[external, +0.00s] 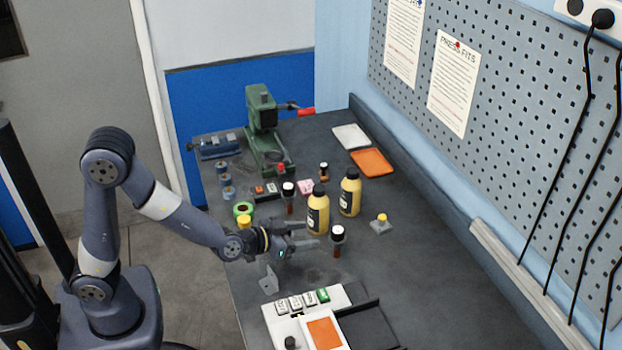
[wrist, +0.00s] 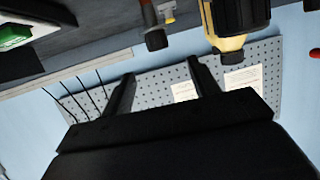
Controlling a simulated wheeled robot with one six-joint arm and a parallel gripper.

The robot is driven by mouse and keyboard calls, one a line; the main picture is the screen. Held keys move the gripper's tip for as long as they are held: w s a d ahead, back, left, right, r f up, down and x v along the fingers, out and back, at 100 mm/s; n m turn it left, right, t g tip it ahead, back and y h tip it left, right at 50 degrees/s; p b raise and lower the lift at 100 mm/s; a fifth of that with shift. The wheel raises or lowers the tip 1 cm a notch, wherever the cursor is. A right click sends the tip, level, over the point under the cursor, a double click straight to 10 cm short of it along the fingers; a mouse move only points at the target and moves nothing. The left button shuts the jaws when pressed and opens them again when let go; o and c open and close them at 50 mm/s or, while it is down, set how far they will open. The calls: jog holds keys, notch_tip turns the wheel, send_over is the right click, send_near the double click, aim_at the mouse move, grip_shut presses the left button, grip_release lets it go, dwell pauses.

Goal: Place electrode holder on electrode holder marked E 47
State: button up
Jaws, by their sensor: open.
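My gripper (external: 313,236) is open, low over the bench, pointing right between a yellow bottle (external: 317,213) and a small brown bottle with a white cap (external: 337,240). Nothing shows between its fingers in the wrist view (wrist: 162,74). A row of small white labelled blocks (external: 296,303) stands on a white tray (external: 262,312) at the front, with a green one (external: 323,295) at its right end. Their labels are too small to read, so I cannot tell which is E 47. A small grey piece with a yellow top (external: 381,222) stands to the right; I cannot tell whether it is an electrode holder.
A second yellow bottle (external: 350,191) stands behind the first. A green press (external: 263,130) stands at the back. An orange tray (external: 372,162) lies near the pegboard (external: 480,130). A small upright grey bracket (external: 269,279) stands below my gripper. The bench's right side is mostly clear.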

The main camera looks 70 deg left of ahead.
aim_at(342, 232)
jog(key=w+f+n+y+p, duration=0.1)
jog(key=w, duration=0.1)
jog(key=w+f+n+g+y+p, duration=0.1)
jog(key=w, duration=0.1)
jog(key=w+f+g+y+p, duration=0.1)
jog(key=w, duration=0.2)
jog(key=shift+a+n+p, duration=0.2)
jog(key=shift+n+p, duration=0.1)
jog(key=shift+n, duration=0.1)
jog(key=shift+p+x, duration=0.65)
jog(key=shift+x, duration=2.15)
jog(key=shift+w+d+r, duration=0.1)
jog(key=shift+d+r, duration=0.05)
jog(key=shift+d, duration=0.05)
jog(key=shift+c, duration=0.3)
grip_shut()
